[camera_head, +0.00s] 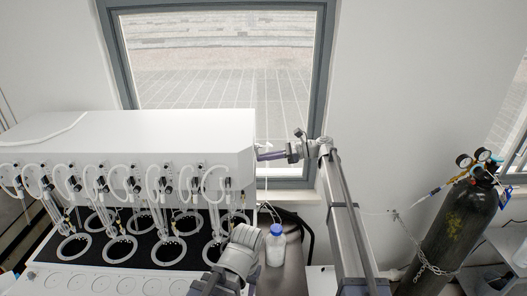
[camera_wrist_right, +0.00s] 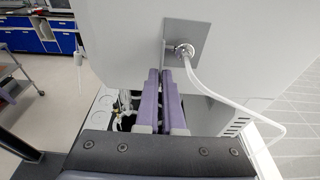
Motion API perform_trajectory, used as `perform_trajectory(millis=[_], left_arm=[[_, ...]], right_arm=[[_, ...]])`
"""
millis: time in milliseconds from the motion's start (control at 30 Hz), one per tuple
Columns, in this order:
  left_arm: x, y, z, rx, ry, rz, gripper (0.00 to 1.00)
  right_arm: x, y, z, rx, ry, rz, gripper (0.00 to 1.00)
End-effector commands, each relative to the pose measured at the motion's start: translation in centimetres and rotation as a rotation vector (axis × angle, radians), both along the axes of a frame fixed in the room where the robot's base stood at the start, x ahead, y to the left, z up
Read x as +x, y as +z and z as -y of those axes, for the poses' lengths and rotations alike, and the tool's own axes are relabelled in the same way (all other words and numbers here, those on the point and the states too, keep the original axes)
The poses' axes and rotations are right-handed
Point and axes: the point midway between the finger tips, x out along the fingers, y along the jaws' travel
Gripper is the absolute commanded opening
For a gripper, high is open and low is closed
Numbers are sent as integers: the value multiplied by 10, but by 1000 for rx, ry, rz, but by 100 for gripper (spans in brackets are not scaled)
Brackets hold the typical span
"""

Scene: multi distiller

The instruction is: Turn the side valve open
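The white multi distiller (camera_head: 130,140) fills the left of the head view. In the right wrist view, the side valve (camera_wrist_right: 184,50) is a small round metal fitting on a grey plate (camera_wrist_right: 183,28) on its side wall, with a clear tube attached. My right gripper (camera_head: 268,155) is level with that side, pointing at it. In the right wrist view, its purple fingers (camera_wrist_right: 160,78) lie nearly together, with their tips just left of and below the fitting. I cannot tell whether a thin part of the valve is between them. My left gripper is not visible.
A blue-capped bottle (camera_head: 275,246) stands beside the distiller. A dark gas cylinder (camera_head: 455,225) with gauges is chained at the right wall. The white tube (camera_wrist_right: 235,103) hangs to the right of my fingers. A window (camera_head: 215,60) is behind.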

Motion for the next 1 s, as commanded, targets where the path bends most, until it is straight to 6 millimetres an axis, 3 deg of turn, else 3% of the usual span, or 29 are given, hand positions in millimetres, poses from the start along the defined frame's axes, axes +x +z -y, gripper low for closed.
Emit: perform_trajectory(millis=[100, 467, 733, 1000], left_arm=[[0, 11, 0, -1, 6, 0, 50], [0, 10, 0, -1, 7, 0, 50], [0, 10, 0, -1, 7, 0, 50], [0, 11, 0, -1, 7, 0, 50]], right_arm=[[1, 4, 1, -31, -1, 0, 0], [1, 1, 2, -42, -1, 0, 0], [1, 1, 1, -42, -1, 0, 33], [0, 1, 2, -43, -1, 0, 35]])
